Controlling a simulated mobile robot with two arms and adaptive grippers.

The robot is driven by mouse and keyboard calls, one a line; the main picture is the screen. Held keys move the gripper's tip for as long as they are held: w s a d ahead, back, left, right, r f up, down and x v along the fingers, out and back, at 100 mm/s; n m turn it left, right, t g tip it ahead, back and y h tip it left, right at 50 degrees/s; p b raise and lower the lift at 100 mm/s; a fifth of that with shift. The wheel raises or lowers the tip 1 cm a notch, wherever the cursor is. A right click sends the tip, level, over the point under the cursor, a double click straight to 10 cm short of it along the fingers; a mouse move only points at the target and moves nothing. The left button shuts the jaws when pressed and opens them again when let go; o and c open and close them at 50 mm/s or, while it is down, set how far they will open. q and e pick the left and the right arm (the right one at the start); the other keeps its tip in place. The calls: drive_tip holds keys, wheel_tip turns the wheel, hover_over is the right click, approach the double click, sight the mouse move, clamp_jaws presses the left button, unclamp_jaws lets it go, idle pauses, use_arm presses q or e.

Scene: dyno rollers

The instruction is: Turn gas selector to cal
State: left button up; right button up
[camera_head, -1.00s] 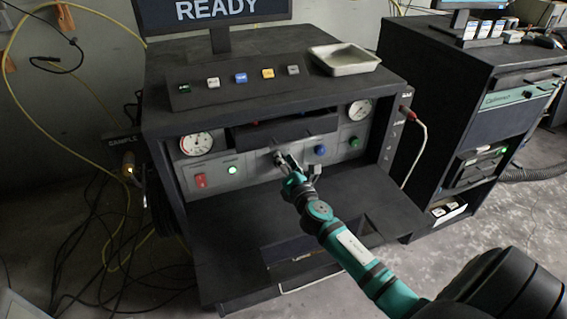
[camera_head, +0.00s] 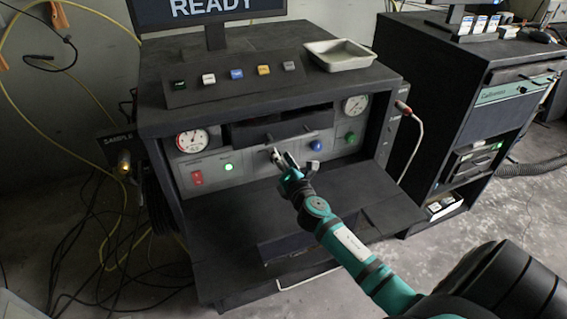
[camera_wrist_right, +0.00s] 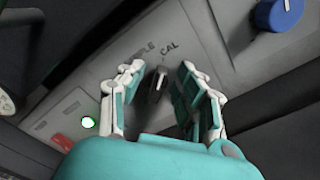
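The gas selector is a small dark knob (camera_wrist_right: 158,84) with a pale pointer mark, on the grey front panel (camera_wrist_right: 240,60). In the right wrist view the lettering above it reads CAL on the right, with partly covered lettering on the left. The pointer leans up and slightly right, toward CAL. My right gripper (camera_wrist_right: 161,70) is open, with one finger on each side of the knob and gaps showing between. In the head view the right gripper (camera_head: 284,157) is at the panel and hides most of the selector. My left gripper is not in view.
A blue knob (camera_head: 316,146) and a green knob (camera_head: 350,138) sit to the right. A lit green lamp (camera_head: 229,167) and a red switch (camera_head: 197,178) are to the left. A dark shelf (camera_head: 215,235) extends below; a tray (camera_head: 340,55) rests on top.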

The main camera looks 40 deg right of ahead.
drive_tip(key=v, duration=1.2)
drive_tip(key=shift+r, duration=0.1)
